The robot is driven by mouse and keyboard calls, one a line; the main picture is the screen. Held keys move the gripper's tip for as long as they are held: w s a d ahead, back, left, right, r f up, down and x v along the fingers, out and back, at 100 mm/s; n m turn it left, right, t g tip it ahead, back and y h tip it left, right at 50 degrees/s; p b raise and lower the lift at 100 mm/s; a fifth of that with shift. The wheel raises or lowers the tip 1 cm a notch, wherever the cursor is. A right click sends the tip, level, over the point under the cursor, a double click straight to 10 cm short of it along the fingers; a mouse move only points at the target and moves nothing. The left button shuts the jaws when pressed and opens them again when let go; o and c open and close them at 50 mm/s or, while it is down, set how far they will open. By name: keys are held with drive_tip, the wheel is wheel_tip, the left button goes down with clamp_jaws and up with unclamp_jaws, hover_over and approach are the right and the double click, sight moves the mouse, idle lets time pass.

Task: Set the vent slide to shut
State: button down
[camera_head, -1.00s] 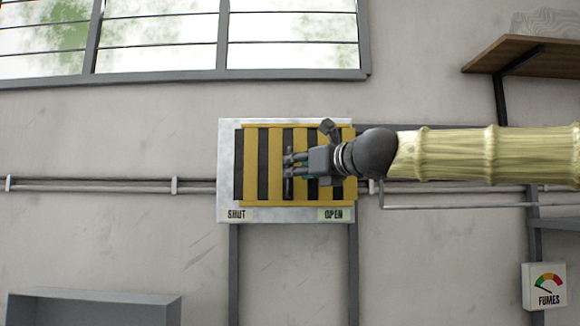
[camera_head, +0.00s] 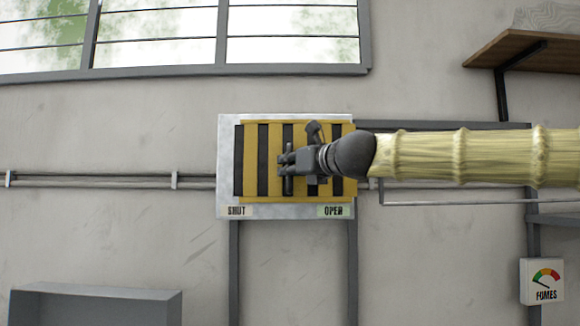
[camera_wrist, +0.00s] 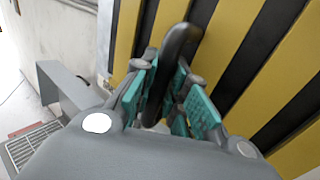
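The vent slide (camera_head: 250,160) is a yellow slatted plate on a pale wall panel (camera_head: 225,150). It sits toward the right of the panel, over the OPEN label (camera_head: 334,211), and dark slots show between its slats. The SHUT label (camera_head: 237,211) is at the lower left. The slide's black upright handle (camera_head: 289,186) stands near its middle. My gripper (camera_head: 284,164) reaches in from the right at the handle. In the wrist view, the handle (camera_wrist: 181,45) runs between the teal finger pads of my gripper (camera_wrist: 172,92), which are close on both sides. The handle's lower part is hidden.
A wooden shelf (camera_head: 530,50) is at the upper right. A fumes gauge (camera_head: 542,281) is at the lower right. Pipes (camera_head: 110,180) run along the wall, a window (camera_head: 150,35) is above, and a grey box (camera_head: 95,305) is at the lower left.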

sight(264, 167)
drive_tip(key=shift+a+b, duration=0.75)
drive_tip(key=shift+a, duration=1)
drive_tip(key=c, duration=1.6)
unclamp_jaws()
drive_tip(key=shift+o, duration=0.9)
drive_tip(key=shift+a, duration=0.2)
drive_tip(key=shift+d, duration=0.15)
